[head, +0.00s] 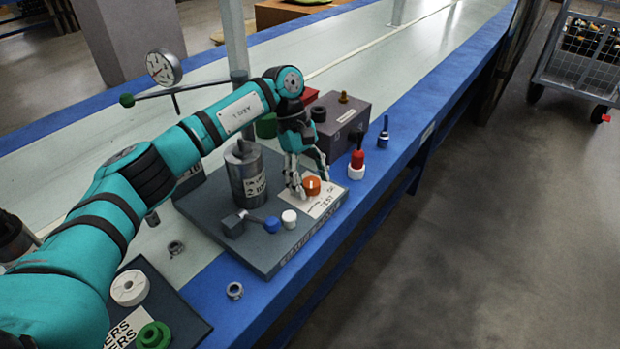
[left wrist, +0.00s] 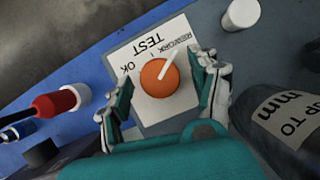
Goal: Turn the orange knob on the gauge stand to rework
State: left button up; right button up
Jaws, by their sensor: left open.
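The gauge stand is a dark grey plate (head: 205,205) on the table with a grey cylinder (head: 246,172) on it. The orange knob (head: 311,186) sits on a white label at the plate's right corner. In the left wrist view the knob (left wrist: 158,80) bears a white pointer that slants to the upper right, toward the word REWORK (left wrist: 176,42). TEST and OK are printed farther left. My left gripper (head: 309,178) is open over the knob. Its fingers (left wrist: 163,95) stand either side of the knob, with visible gaps. My right gripper is not in view.
A blue-ended lever (head: 258,222) and a white button (head: 289,218) are near the knob. A red-and-white plunger (head: 356,165) and a grey box (head: 340,120) stand behind. A dial gauge (head: 163,68) is at upper left. The table's blue edge is close on the right.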

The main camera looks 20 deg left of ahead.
pick_arm(q)
jog(key=v, duration=1.2)
jog(key=shift+d, duration=0.1)
jog(key=shift+r, duration=0.1)
